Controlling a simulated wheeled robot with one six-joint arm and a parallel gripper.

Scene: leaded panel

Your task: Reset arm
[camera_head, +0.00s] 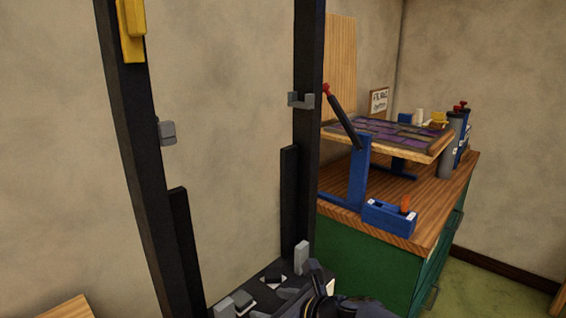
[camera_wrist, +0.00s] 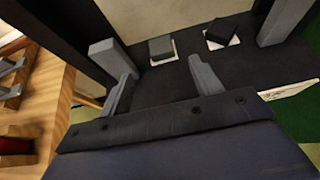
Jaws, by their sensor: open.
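My gripper (camera_head: 285,302) is low in the head view, at the bottom between two dark posts, partly cut off by the frame edge. In the wrist view my gripper (camera_wrist: 160,66) shows two grey fingers spread apart with nothing between them. They are over a dark shelf (camera_wrist: 165,88). Two small dark pieces on white patches, a left one (camera_wrist: 162,48) and a right one (camera_wrist: 222,33), lie beyond the fingertips. A grey block (camera_wrist: 108,60) stands by the left finger and another (camera_wrist: 287,20) stands at the upper right.
The left post (camera_head: 135,150) and right post (camera_head: 308,130) rise close around my arm, with grey brackets on them. At right is a green bench (camera_head: 365,255) bearing a tilted leaded panel (camera_head: 390,135), a red-knobbed lever (camera_head: 343,115) and a blue box (camera_head: 389,217).

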